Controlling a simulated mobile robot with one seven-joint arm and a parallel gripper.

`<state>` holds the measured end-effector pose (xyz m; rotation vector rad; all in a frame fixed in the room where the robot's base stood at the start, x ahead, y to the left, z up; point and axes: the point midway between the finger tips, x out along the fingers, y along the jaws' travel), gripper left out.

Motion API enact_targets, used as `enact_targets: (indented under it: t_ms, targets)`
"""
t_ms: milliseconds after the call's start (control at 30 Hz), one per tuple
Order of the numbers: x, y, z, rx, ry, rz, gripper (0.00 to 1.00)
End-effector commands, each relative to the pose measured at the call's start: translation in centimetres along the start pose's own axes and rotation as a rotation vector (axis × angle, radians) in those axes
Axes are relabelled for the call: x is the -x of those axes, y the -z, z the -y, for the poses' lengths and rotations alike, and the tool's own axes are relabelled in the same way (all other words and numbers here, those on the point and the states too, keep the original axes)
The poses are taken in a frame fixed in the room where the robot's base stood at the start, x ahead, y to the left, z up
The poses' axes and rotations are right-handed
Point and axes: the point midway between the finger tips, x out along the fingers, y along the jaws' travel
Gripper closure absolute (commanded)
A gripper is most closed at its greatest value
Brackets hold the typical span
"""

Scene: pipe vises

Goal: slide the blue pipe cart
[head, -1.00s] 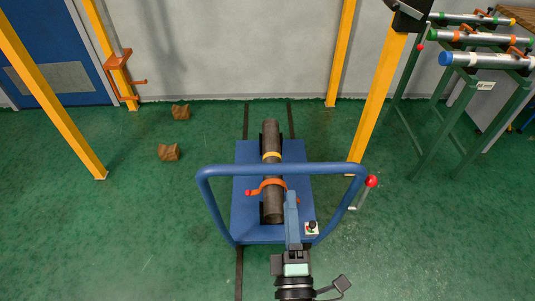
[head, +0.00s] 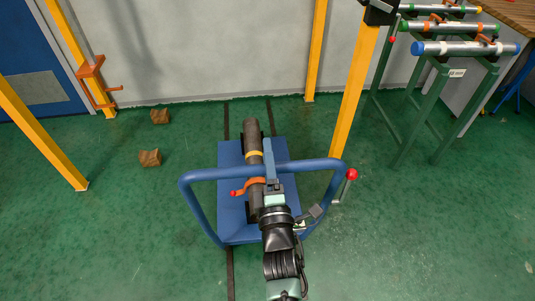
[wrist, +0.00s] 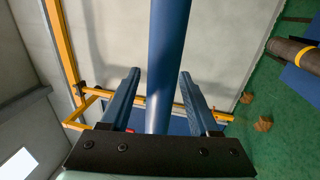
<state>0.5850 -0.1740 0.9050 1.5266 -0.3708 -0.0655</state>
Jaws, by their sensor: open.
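The blue cart (head: 231,152) stands on the floor in the middle of the head view, with a raised blue push handle (head: 215,174) at its near side. A dark grey pipe (head: 251,134) with a yellow band lies along it, under an orange clamp (head: 255,183). My gripper (head: 268,150) is open at the handle's crossbar, right of its middle. In the wrist view the blue handle bar (wrist: 167,45) runs between the two spread fingers of my gripper (wrist: 160,76), with gaps on both sides. My wrist hides part of the cart's near right corner.
Dark floor tracks (head: 227,120) run under the cart to the back wall. Yellow posts (head: 355,90) stand right and left. A green rack (head: 430,90) with several pipes is at right. Two brown blocks (head: 150,158) lie left. A red-knobbed lever (head: 351,175) is beside the handle.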

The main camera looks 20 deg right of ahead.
Motion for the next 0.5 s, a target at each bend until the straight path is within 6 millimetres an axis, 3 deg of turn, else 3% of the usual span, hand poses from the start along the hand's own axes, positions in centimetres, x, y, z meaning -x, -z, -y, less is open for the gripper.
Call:
enact_targets:
  t_ms: [333,500]
  targets:
    - [-0.33,0.0,0.01,0.0,0.0,0.0,0.4]
    - [-0.31,0.0,0.0,0.0,0.0,0.0,0.71]
